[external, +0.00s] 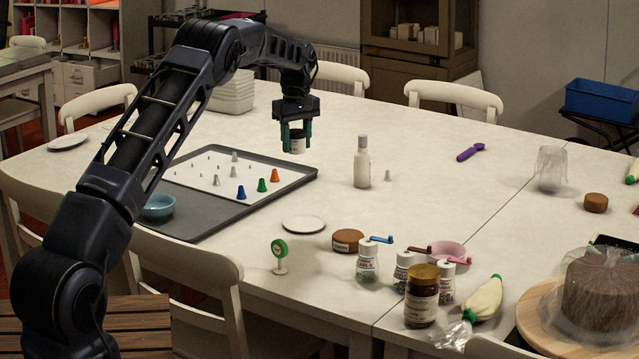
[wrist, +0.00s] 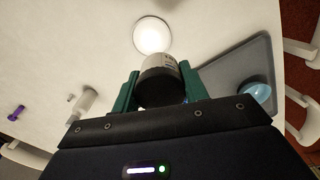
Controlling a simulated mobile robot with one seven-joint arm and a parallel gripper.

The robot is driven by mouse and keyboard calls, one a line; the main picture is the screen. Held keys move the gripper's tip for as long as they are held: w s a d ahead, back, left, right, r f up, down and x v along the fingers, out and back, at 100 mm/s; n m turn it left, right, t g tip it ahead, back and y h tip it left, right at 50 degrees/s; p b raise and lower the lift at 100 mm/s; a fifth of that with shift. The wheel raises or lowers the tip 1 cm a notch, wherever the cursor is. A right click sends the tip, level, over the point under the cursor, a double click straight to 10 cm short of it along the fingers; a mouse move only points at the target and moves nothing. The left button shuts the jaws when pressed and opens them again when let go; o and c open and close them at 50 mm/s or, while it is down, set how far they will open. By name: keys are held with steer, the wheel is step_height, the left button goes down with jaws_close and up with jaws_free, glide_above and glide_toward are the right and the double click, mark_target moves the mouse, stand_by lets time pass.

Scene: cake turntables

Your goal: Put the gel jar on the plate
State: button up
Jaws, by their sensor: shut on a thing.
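My gripper (external: 296,130) is shut on the gel jar (external: 298,145), a small pale jar with a dark lid. It holds the jar in the air near the tray's far right corner. In the wrist view the jar (wrist: 160,82) sits between the green fingers (wrist: 159,88), its dark end toward the camera. A small white plate (external: 304,224) lies on the table in front of the tray. A round white plate (wrist: 152,36) also shows beyond the jar in the wrist view. Another white plate (external: 67,142) lies at the far left.
A grey tray (external: 287,174) holds small coloured cones and a blue bowl (external: 158,207). A white bottle (external: 362,165) stands right of the gripper. A green-topped stand (external: 279,254), a brown disc (external: 347,241) and several jars surround the near plate's right and front.

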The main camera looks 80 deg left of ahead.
glide_toward(298, 228)
step_height(298, 228, down, 5)
steer(key=shift+d+f, duration=0.1)
steer(key=shift+f, duration=0.1)
stand_by(0.4)
steer(key=shift+f, duration=0.35)
steer(key=o, duration=1)
step_height(298, 228, up, 13)
steer(key=shift+f, duration=0.15)
